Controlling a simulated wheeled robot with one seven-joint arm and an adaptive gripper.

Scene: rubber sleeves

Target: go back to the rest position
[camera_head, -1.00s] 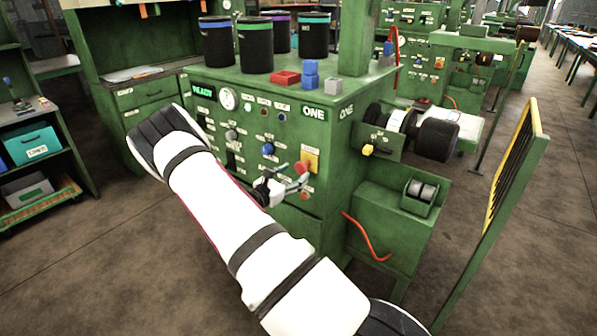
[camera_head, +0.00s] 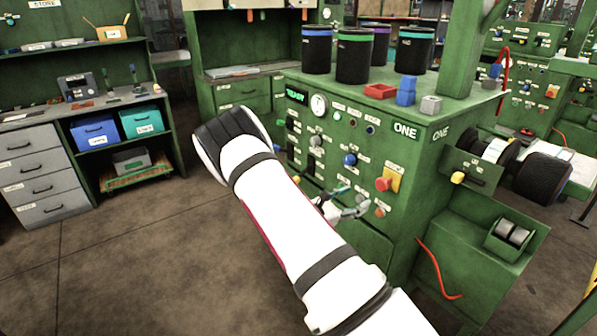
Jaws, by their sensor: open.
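My gripper (camera_head: 352,205) shows partly past the right side of my white arm, low in front of the green machine's (camera_head: 415,165) control panel. Its fingers are apart and I see nothing between them. The gripper's base is hidden behind my arm. The panel behind it carries a red button on a yellow plate (camera_head: 390,180), a blue knob (camera_head: 350,159) and a lit green display (camera_head: 296,96). I cannot tell whether the gripper touches the panel.
A shelf with a blue bin (camera_head: 94,133) and a teal bin (camera_head: 141,121) stands left. The floor (camera_head: 150,250) at left is clear.

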